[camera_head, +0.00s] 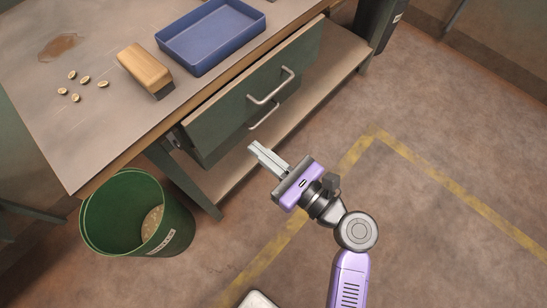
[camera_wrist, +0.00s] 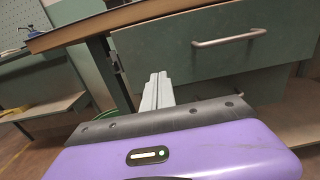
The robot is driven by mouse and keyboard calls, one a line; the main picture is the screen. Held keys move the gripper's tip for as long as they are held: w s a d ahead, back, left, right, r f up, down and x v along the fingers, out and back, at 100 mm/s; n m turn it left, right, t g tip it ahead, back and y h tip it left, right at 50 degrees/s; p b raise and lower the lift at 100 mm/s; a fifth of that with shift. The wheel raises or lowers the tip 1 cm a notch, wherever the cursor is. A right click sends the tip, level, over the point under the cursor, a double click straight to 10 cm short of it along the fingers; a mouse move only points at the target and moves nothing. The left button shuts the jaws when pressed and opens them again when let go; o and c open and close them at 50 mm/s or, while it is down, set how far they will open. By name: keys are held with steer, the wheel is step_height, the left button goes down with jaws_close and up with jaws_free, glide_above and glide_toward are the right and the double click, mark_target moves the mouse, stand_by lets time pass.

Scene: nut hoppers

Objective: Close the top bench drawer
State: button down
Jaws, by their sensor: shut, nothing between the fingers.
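The top bench drawer (camera_head: 240,98) has a green front with a silver bar handle (camera_head: 271,86) and juts out from under the bench top in the head view. Its front also shows in the wrist view (camera_wrist: 210,62), with the handle (camera_wrist: 229,39) at the upper right. A second handle (camera_head: 264,117) shows below it, on a lower drawer. My gripper (camera_head: 257,149) is shut and empty. It is in front of the drawer, near the lower left part of its front in the picture. I cannot tell whether the fingertips touch the front.
The wooden bench (camera_head: 112,126) holds a blue tray (camera_head: 212,46), a wooden-backed brush (camera_head: 144,66), several nuts (camera_head: 85,80) and a brown stain (camera_head: 62,46). A green bin (camera_head: 109,213) stands by the bench's near corner. A lower shelf (camera_head: 236,170) runs beneath. The floor on the right is clear.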

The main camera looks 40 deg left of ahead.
mark_target(224, 123)
steer(key=a, duration=0.5)
steer(key=a+b, duration=0.1)
steer(key=a, duration=0.2)
steer(key=shift+w, duration=0.25)
steer(key=a, duration=0.5)
steer(key=shift+w+r+p, duration=0.1)
steer(key=shift+w+p, duration=0.1)
steer(key=shift+p, duration=0.2)
steer(key=shift+a, duration=0.1)
steer(key=shift+s, duration=0.1)
